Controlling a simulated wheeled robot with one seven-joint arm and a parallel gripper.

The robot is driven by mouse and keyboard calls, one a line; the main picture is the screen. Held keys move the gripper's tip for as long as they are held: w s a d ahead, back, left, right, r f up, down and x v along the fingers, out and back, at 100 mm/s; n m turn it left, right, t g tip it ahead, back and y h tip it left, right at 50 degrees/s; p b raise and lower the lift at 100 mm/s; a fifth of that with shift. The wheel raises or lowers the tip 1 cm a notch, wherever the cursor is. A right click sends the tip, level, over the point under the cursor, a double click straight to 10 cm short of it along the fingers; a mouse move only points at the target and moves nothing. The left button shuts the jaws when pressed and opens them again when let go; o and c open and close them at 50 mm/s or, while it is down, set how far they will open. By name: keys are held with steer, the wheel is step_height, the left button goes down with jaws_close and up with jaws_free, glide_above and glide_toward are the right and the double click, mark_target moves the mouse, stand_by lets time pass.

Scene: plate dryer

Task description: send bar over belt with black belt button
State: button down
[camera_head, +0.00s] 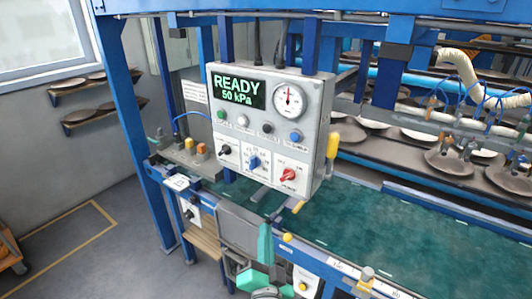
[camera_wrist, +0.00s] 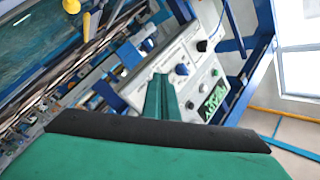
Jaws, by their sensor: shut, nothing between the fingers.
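The grey control panel (camera_head: 270,130) stands over the near end of the belt and reads "READY 50 kPa". A row of green, white, black and blue buttons runs below its display; the black button (camera_head: 267,128) is third from the left. The green belt (camera_head: 370,225) runs right from below the panel. A grey bar with a yellow end (camera_head: 298,206) lies over the belt's near end. My teal gripper (camera_head: 264,232) is shut and empty, below and in front of the panel, apart from the buttons.
Black, blue and red knobs (camera_head: 288,174) sit on the panel's lower part. A blue post (camera_head: 140,140) stands to the left. Racks with round plates (camera_head: 450,160) fill the back right. A lower box with a yellow button (camera_head: 303,286) is close to my gripper. Floor at left is open.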

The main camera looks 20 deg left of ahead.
mark_target(268, 128)
steer(key=w+a+r+y, duration=0.1)
steer(key=a+r, duration=0.1)
steer(key=r, duration=0.5)
steer(key=w+a+r+y, duration=0.1)
steer(key=a+r, duration=0.2)
steer(key=r, duration=0.4)
steer(key=w+a+r+m+y, duration=0.1)
steer(key=a+r, duration=0.1)
steer(key=r, duration=0.5)
steer(key=shift+w+a+t, duration=0.2)
steer(key=shift+a+t, duration=0.1)
steer(key=shift+a, duration=0.1)
steer(key=shift+w, duration=0.1)
steer(key=w+d, duration=0.3)
steer(key=w, duration=0.5)
steer(key=shift+w, duration=0.1)
stand_by(0.7)
steer(key=shift+w+d, duration=0.2)
steer(key=shift+w, duration=0.15)
